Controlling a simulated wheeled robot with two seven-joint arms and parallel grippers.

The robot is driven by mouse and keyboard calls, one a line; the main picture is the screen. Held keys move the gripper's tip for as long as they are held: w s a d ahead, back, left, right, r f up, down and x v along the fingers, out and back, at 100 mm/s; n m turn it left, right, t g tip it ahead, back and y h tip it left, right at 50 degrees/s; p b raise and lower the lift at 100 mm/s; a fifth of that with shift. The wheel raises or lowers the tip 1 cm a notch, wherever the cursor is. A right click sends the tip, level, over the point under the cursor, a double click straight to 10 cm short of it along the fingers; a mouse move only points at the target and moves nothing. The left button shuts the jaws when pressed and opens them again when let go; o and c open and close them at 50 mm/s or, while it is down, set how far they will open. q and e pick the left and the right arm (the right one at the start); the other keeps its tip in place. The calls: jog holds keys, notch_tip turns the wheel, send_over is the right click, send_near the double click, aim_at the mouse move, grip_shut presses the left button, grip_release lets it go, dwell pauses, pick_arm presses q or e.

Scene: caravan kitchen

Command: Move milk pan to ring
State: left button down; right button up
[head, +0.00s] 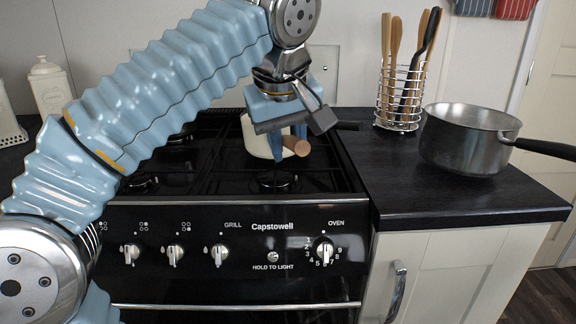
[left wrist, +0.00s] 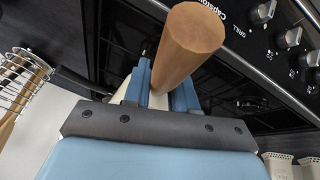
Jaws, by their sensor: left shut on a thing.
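The milk pan (head: 256,141), cream with a wooden handle (head: 297,147), is at the back right of the black hob (head: 222,184). It is partly hidden behind my left gripper (head: 286,132), which points down and is shut on the handle. The handle's round end also shows large in the left wrist view (left wrist: 190,42), between the fingers (left wrist: 160,88). I cannot tell whether the pan rests on the hob or is lifted. The front right ring (head: 274,182) is bare, just in front of the pan. My right gripper is out of view.
A black handle (head: 346,126) sticks out to the right behind the milk pan. A steel saucepan (head: 465,140) and a wire utensil holder (head: 397,112) stand on the dark worktop (head: 400,188) at right. The front left ring (head: 140,183) is bare.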

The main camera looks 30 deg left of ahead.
pick_arm(q)
jog(key=x, duration=0.1)
jog(key=b+x, duration=0.1)
jog(key=x, duration=0.1)
jog(key=shift+s+d+f, duration=0.15)
jog(key=shift+s+f, duration=0.15)
jog(key=shift+f, duration=0.2)
jog(key=shift+f+b, duration=0.3)
jog(key=shift+f, duration=0.25)
jog(key=c, duration=0.9)
grip_release()
